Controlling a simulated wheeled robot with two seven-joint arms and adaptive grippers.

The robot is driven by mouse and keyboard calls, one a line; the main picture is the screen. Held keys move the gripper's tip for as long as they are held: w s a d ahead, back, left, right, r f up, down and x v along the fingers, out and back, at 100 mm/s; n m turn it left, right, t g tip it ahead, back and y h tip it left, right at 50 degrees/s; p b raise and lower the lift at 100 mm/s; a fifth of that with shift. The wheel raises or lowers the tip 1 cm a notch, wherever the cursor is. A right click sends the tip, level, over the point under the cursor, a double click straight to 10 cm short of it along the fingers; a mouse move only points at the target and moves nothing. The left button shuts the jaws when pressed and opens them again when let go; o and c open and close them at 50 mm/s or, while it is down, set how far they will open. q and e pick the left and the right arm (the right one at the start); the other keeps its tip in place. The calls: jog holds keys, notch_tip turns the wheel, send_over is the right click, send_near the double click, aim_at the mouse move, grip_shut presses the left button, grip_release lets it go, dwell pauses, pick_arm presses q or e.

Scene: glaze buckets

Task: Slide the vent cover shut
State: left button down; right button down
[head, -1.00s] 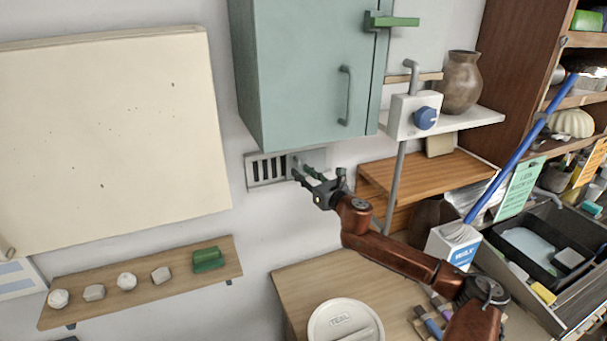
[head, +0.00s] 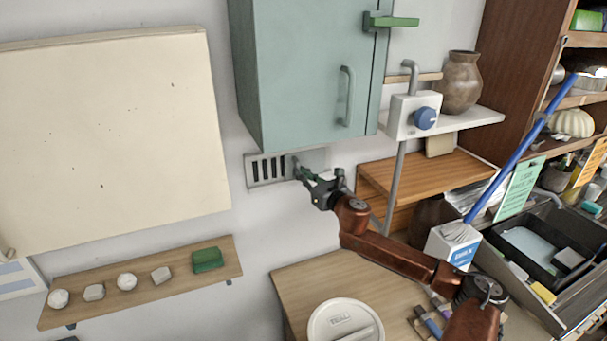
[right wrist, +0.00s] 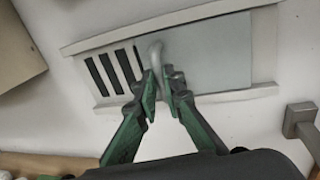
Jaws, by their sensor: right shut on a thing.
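The vent (head: 248,172) is a pale metal frame on the wall under the teal cabinet. Its flat cover plate (right wrist: 208,58) lies over the right part, and several dark slots (right wrist: 112,70) show open at the left. An upright grey handle (right wrist: 155,52) stands at the plate's left edge. My right gripper (head: 301,170) is at the vent, its green fingers shut on the handle; they also show in the right wrist view (right wrist: 162,92). The handle's lower part is partly hidden between the fingers. My left gripper is out of view.
The teal cabinet (head: 305,75) hangs just above the vent. A wooden shelf (head: 150,285) with small pale pieces and a green block is below left. A wooden step shelf (head: 430,178) and a pipe with a blue-knobbed box (head: 405,128) are at the right.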

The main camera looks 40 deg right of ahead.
jog(key=w+a+p, duration=0.3)
jog(key=a, duration=0.8)
jog(key=shift+w+a+p, duration=0.3)
jog(key=shift+a, duration=0.1)
jog(key=c, duration=2)
grip_release()
jog(key=shift+w+a, duration=0.1)
jog(key=shift+a, duration=0.1)
jog(key=shift+s+a, duration=0.2)
jog(key=shift+s, duration=1.8)
jog(key=shift+s+a, duration=0.15)
jog(key=shift+s, duration=1.85)
jog(key=shift+s+a, duration=0.2)
jog(key=shift+s, duration=1.8)
